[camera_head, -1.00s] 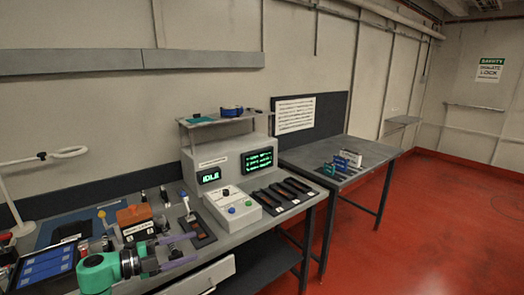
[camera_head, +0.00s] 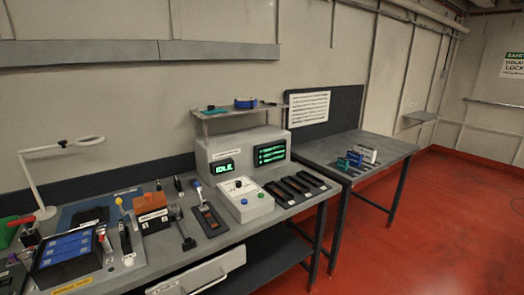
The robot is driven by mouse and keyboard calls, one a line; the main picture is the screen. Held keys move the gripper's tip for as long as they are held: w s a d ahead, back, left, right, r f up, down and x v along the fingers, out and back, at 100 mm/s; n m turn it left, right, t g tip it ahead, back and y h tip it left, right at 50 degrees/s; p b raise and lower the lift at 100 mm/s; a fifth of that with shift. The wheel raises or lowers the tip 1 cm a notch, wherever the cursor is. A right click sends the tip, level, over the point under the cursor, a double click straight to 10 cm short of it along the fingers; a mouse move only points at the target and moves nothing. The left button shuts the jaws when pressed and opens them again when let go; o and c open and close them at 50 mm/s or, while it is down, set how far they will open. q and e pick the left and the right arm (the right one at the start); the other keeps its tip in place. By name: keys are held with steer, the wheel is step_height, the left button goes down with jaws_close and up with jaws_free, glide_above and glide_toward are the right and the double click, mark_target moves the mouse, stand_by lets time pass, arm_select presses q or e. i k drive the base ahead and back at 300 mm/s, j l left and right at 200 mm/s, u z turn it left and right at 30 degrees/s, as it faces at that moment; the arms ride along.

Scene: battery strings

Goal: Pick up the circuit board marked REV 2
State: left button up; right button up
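No marking REV 2 can be read in this view. Neither of my grippers is in view.
The grey bench (camera_head: 150,266) holds a console (camera_head: 235,153) reading IDLE, a white control box (camera_head: 241,200), dark slots (camera_head: 297,187), an orange box (camera_head: 151,202) and a lamp (camera_head: 38,185). The right table (camera_head: 398,149) has bare room. Red floor (camera_head: 450,220) is open at right.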

mark_target(123, 230)
steer(key=u, duration=1.3)
